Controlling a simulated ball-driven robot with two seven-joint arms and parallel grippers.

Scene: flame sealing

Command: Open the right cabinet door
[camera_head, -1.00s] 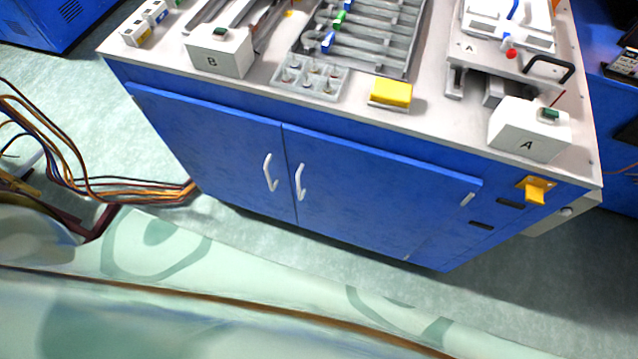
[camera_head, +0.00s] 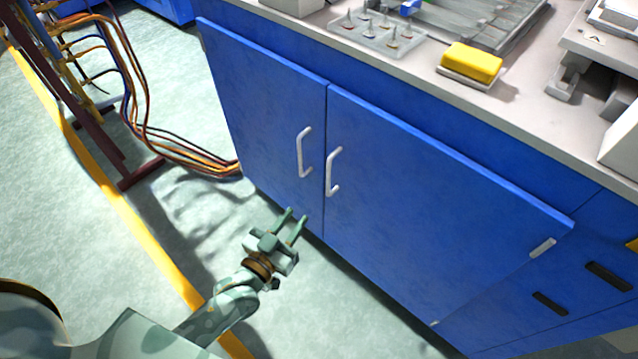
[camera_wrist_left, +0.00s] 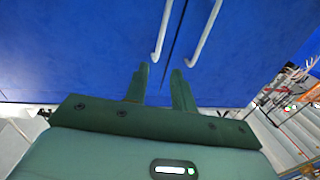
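The right cabinet door (camera_head: 430,200) is a blue panel and looks closed. Its white bar handle (camera_head: 331,172) stands upright near its left edge. The left door (camera_head: 255,95), also closed, has a matching handle (camera_head: 301,155) across the seam. My left gripper (camera_head: 297,215) is open and empty, below and left of the right door's handle, apart from it. In the left wrist view, the open fingers (camera_wrist_left: 160,76) point at the seam between two white handles; I cannot tell there which handle belongs to the right door. My right gripper is out of view.
The worktop holds a yellow block (camera_head: 472,62) and a tray of small pegs (camera_head: 378,32). Cables (camera_head: 150,130) and a dark red frame (camera_head: 85,130) stand left of the cabinet. The floor (camera_head: 330,310) before the doors is clear.

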